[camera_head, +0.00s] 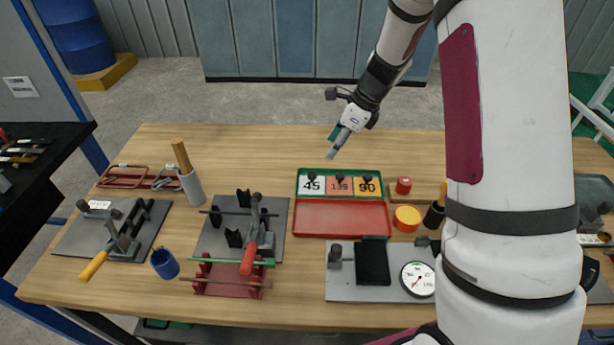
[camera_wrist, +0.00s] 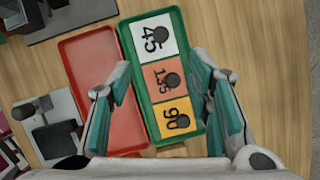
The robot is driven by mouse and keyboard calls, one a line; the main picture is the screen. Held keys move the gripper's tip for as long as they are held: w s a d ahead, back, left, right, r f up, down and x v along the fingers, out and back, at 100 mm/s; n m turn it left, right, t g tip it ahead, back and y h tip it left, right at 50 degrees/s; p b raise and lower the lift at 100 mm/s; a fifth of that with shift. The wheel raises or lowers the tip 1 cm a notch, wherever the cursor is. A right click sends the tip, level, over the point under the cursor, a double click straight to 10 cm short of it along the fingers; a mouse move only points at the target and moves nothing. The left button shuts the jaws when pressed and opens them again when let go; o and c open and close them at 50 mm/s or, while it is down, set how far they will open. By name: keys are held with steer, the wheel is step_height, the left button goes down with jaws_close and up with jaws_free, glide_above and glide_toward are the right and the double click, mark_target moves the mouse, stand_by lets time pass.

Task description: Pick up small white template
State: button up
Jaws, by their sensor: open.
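The small white template (camera_head: 311,184), marked 45, lies at the left end of a row in a green tray (camera_head: 297,175). It has a black knob. Beside it in the row are an orange template (camera_head: 340,189) marked 135 and a yellow template (camera_head: 367,189) marked 90, also knobbed. In the wrist view the white template (camera_wrist: 151,48) is at the top, mostly beyond my fingertips. My gripper (camera_head: 333,152) is open and empty above and behind the tray. In the wrist view my gripper's fingers (camera_wrist: 161,64) straddle the row from above.
A red tray section (camera_head: 342,218) adjoins the templates in front. A red cylinder (camera_head: 403,185) and an orange roll (camera_head: 406,218) stand to the right. A grey plate with a dial gauge (camera_head: 418,279) lies in front. A clamp fixture (camera_head: 240,225) is to the left. The table behind the tray is clear.

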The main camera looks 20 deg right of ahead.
glide_above(314, 175)
steer(key=s+d, duration=0.2)
steer(key=f, duration=0.7)
steer(key=shift+w+f+p, duration=0.2)
steer(key=shift+w+p, duration=0.05)
steer(key=shift+p, duration=0.05)
steer(key=shift+p+x, duration=0.5)
steer(key=shift+x, duration=2.05)
steer(key=shift+w, duration=0.2)
steer(key=shift+c, duration=0.6)
steer(key=shift+r, duration=0.1)
jaws_close()
